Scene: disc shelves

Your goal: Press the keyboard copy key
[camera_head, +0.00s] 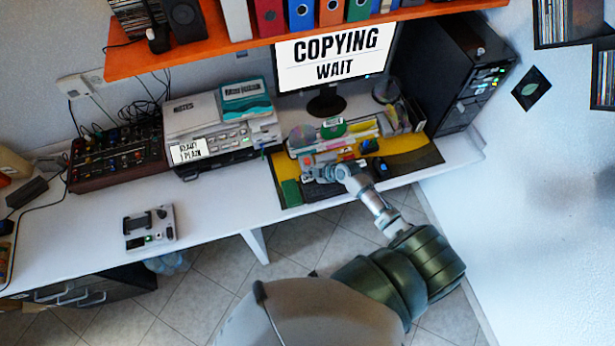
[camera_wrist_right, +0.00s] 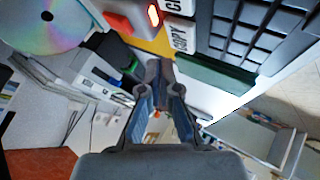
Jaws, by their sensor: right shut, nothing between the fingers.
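The monitor (camera_head: 335,58) reads "COPYING WAIT". The dark keyboard (camera_head: 322,191) lies on the desk mat below it, partly hidden by my right gripper (camera_head: 309,173). In the right wrist view, the keyboard (camera_wrist_right: 252,34) is at the upper right, and a white key labelled "COPY" (camera_wrist_right: 181,36) stands at its edge. My right gripper (camera_wrist_right: 160,70) is shut and empty, with its fingertips just below the copy key in the picture. I cannot tell whether they touch it. My left gripper is not in view.
A red device with a lit orange light (camera_wrist_right: 153,15) sits close to the copy key. A disc (camera_wrist_right: 42,25) lies at the upper left. A green block (camera_wrist_right: 215,74) is beside the keyboard. A black computer tower (camera_head: 450,75) stands right of the monitor.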

